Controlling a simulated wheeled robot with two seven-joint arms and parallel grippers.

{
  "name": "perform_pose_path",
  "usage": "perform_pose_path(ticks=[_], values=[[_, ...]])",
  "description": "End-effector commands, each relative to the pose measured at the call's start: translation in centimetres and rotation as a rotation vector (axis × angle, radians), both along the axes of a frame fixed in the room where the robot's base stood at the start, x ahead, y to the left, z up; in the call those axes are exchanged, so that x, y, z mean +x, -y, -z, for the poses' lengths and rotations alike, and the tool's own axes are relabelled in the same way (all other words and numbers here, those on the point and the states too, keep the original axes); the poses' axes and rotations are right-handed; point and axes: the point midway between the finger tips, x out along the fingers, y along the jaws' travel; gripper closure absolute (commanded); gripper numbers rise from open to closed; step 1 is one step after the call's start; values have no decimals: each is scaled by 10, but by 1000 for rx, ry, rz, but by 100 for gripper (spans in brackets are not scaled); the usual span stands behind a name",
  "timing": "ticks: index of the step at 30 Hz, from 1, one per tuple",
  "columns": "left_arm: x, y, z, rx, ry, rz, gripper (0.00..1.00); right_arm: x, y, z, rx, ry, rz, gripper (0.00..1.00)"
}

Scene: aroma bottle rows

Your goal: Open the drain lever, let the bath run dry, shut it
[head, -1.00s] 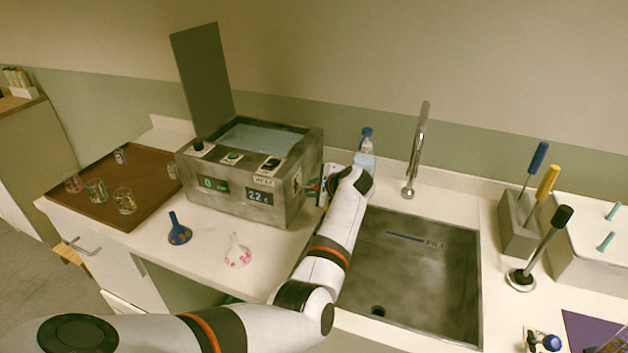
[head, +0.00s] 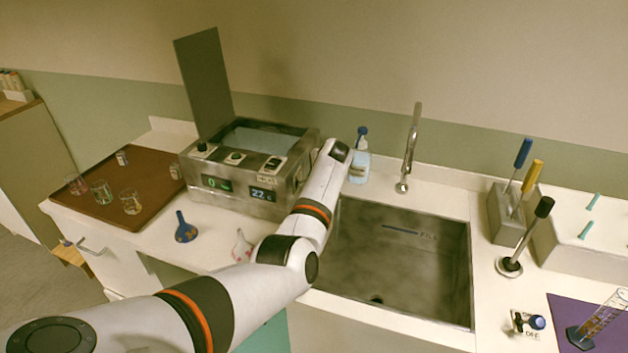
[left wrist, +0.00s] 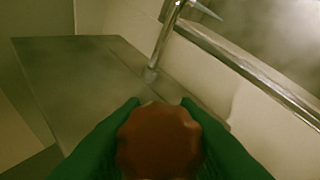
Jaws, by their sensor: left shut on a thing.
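The metal bath (head: 235,180) stands on the counter, with its grey lid (head: 203,82) upright behind it. Pale bluish liquid (head: 262,139) shows inside. Its front displays read 0 and about 22. My left arm reaches along the bath's right side and hides that side, so the drain lever does not show in the head view. In the left wrist view my left gripper (left wrist: 158,104) has green fingers shut on a red-brown faceted knob (left wrist: 158,143). I cannot tell whether the lever is open. My right gripper is not in view.
A sink (head: 400,265) with a tap (head: 410,150) lies right of the bath, a blue-capped bottle (head: 359,168) behind it. A brown tray (head: 150,195) with glasses is at left.

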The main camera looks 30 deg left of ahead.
Motion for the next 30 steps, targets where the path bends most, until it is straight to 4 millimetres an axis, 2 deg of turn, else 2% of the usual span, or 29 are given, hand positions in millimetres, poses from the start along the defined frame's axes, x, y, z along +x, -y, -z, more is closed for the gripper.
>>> perform_pose_path(ticks=[4, 5, 8, 9, 20, 26, 30], values=[[0, -1, 0, -2, 1, -3, 100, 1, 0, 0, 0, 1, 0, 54], [0, -1, 0, -2, 1, -3, 69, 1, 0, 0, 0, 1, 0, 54], [0, -1, 0, -1, 2, -3, 53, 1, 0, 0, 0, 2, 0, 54], [0, -1, 0, -1, 2, -2, 50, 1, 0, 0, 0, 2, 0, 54], [-1, 3, -3, -1, 1, -2, 50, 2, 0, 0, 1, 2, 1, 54], [-10, 17, -24, -1, 6, -1, 50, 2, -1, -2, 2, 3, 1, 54], [-20, 32, -46, -2, 7, -2, 50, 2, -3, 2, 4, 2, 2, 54]])
